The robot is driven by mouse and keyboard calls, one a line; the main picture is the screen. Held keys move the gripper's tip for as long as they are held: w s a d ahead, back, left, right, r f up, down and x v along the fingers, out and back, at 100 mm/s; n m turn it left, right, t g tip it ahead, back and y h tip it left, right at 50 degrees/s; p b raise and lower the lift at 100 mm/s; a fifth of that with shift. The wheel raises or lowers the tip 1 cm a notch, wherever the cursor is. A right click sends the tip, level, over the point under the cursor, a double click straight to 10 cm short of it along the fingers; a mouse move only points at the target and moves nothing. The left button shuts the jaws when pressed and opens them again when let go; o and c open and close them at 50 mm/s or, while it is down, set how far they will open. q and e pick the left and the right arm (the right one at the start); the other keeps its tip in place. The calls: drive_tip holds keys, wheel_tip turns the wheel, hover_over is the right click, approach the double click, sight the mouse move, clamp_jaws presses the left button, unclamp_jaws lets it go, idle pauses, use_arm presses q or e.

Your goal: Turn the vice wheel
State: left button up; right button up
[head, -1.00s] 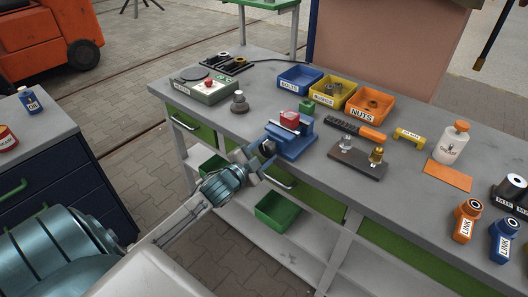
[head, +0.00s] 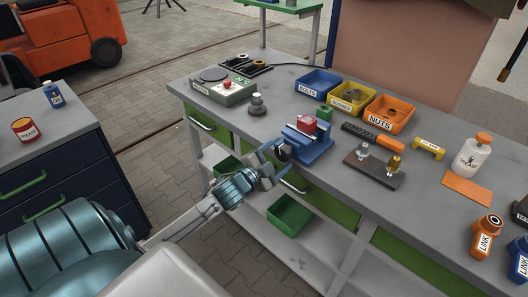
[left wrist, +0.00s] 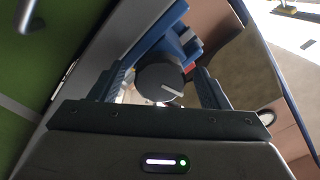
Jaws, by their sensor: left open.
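The blue vice (head: 308,146) stands at the front edge of the grey workbench, with a red block (head: 303,124) in its jaws. Its dark round vice wheel (head: 283,153) faces the front of the bench. My left gripper (head: 276,160) is open at the wheel, with its fingers pointing toward the vice. In the left wrist view the wheel (left wrist: 160,83), with a pale line on its face, lies between the two spread fingers. I cannot tell whether either finger touches it. My right gripper is not in view.
A round-knobbed grey piece (head: 257,105) stands left of the vice. Bins for bolts (head: 318,82), a yellow one (head: 352,95) and nuts (head: 389,113) stand behind. A dark block with fittings (head: 366,168) is to the right. A green bin (head: 290,214) is on the lower shelf.

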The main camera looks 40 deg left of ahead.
use_arm(q)
drive_tip(key=s+b, duration=0.3)
drive_tip(key=s, duration=0.7)
drive_tip(key=shift+a, duration=0.35)
idle(0.6)
